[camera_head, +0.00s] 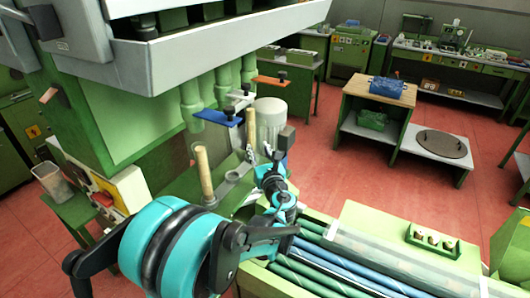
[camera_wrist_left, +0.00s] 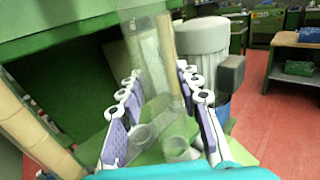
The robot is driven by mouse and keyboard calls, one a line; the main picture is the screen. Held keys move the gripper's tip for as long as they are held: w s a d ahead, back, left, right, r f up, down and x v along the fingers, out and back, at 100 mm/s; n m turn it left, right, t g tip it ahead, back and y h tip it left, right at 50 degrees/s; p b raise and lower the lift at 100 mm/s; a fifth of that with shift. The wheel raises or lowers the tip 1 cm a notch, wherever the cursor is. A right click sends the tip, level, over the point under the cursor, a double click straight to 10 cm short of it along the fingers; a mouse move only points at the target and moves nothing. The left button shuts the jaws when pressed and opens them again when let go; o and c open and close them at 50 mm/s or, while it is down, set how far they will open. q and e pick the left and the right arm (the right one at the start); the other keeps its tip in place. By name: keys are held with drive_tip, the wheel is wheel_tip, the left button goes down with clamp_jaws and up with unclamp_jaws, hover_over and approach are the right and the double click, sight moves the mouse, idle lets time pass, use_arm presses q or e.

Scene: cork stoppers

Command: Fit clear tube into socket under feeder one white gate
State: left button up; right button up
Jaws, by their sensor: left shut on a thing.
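My left gripper (camera_head: 268,166) is low among the stations under the feeder; its fingers (camera_wrist_left: 160,112) are shut on a clear tube (camera_wrist_left: 148,50). The tube stands nearly upright between the finger pads in the left wrist view; I cannot clearly make it out in the head view. The white gate (camera_head: 240,97) is between a blue gate (camera_head: 219,117) and an orange gate (camera_head: 271,81), below green outlets. A grey ring-like socket (camera_head: 230,177) lies beneath; ring shapes (camera_wrist_left: 176,147) show below the fingers. I cannot tell whether the tube's lower end sits in one. My right gripper is not in view.
Cork-filled tubes stand at left (camera_head: 204,172) and behind the gripper (camera_head: 250,128). A grey motor (camera_head: 270,112) stands close by, right of the fingers. A green bench with blue and green tubes (camera_head: 340,266) fills the lower right.

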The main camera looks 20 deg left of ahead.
use_arm(q)
drive_tip(key=a+f+b, duration=0.1)
drive_tip(key=a, duration=1)
drive_tip(key=shift+w+a+f+b, duration=0.15)
drive_tip(key=shift+w+a+b, duration=0.2)
drive_tip(key=shift+w, duration=0.1)
idle(0.4)
drive_tip(key=shift+f+b, duration=1.2)
drive_tip(key=shift+f, duration=0.15)
idle(1.9)
drive_tip(key=o, duration=1.2)
drive_tip(key=shift+o, duration=0.2)
drive_tip(key=v, duration=1.2)
